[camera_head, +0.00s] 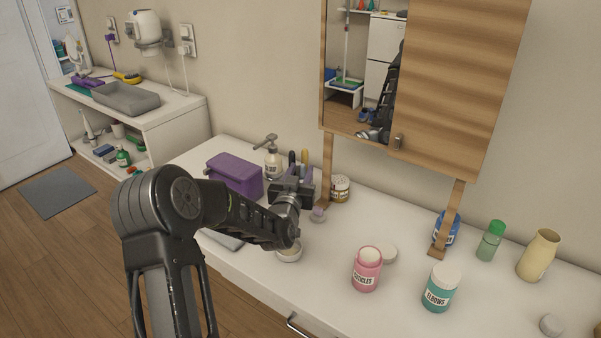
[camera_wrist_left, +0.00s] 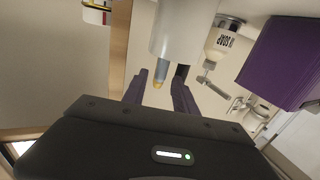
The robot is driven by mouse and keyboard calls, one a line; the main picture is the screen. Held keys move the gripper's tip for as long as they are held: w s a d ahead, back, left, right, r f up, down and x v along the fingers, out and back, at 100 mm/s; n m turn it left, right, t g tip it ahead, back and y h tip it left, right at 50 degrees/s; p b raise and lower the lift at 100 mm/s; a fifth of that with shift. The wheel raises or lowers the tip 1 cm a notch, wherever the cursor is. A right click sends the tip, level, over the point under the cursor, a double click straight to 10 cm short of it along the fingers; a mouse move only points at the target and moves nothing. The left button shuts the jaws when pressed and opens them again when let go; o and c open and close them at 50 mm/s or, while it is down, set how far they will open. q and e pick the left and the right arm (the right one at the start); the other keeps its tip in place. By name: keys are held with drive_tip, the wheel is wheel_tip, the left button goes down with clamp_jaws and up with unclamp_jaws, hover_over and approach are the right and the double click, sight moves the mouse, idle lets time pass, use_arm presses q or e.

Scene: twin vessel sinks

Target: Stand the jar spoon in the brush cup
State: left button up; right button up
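My left gripper (camera_head: 297,178) is over the back of the counter, by upright handles (camera_head: 304,157). In the left wrist view, which looks upside down, my gripper (camera_wrist_left: 161,82) has its two fingers apart. A white cylinder (camera_wrist_left: 185,28), seemingly the brush cup, is just beyond them. A grey-blue handle with a yellow tip (camera_wrist_left: 160,72) sticks out of it, between the fingers in the picture; I see no clear contact. The cup is mostly hidden by my gripper in the head view. I cannot tell which item is the jar spoon. My right gripper is not in view.
A purple box (camera_head: 234,175) and soap pump (camera_head: 272,160) stand left of the gripper. A wooden cabinet (camera_head: 440,80) hangs above. The front centre counter is mostly clear.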

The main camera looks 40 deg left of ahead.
use_arm(q)
drive_tip(key=shift+r, duration=0.1)
drive_tip(key=shift+s+d, duration=0.15)
drive_tip(key=shift+s, duration=0.15)
drive_tip(key=b+v, duration=0.1)
drive_tip(key=v, duration=1)
drive_tip(key=shift+s, duration=0.2)
idle(0.4)
